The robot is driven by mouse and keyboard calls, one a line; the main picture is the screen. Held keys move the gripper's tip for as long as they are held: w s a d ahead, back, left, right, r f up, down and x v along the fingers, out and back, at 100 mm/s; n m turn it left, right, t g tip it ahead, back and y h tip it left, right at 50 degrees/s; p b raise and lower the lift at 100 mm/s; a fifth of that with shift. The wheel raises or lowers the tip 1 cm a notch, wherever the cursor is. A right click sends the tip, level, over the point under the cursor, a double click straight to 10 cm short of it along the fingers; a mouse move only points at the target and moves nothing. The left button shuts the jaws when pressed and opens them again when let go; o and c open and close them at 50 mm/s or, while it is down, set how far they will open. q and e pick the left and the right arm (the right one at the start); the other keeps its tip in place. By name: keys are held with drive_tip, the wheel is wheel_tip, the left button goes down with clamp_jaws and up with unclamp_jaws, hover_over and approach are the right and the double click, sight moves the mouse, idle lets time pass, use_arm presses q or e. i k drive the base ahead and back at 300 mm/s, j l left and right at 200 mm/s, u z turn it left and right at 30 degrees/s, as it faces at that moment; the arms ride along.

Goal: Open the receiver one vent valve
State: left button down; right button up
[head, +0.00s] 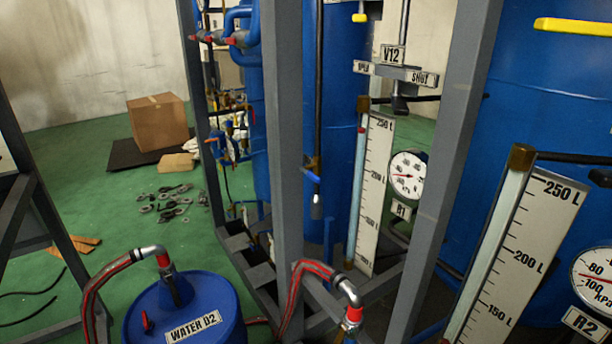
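Receiver one appears to be the blue tank (338,90) behind the grey frame posts, by the gauge marked R1 (406,175) and a level scale in litres (371,190). Above the scale is a plate marked V12 (393,55), with a label on its left that seems to read OPEN (361,68) and SHUT (422,79) on its right. A small yellow handle end (359,18) shows above the left label. I cannot tell from this view which valve is the vent, or its handle position. Neither of my grippers is in view.
Grey posts (283,150) stand in front of the tank. A second blue tank with gauge R2 (597,280) and a yellow bar (573,27) is at right. A blue drum labelled WATER D2 (205,300) with red hoses stands in front. Green floor (60,180) at left is partly clear.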

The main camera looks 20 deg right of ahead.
sight(311, 175)
drive_tip(key=i+j, duration=0.1)
drive_tip(key=i, duration=0.15)
drive_tip(key=i+j+z, duration=0.2)
drive_tip(key=i+z, duration=0.15)
drive_tip(key=i+j+z, duration=0.3)
drive_tip(key=z, duration=1.9)
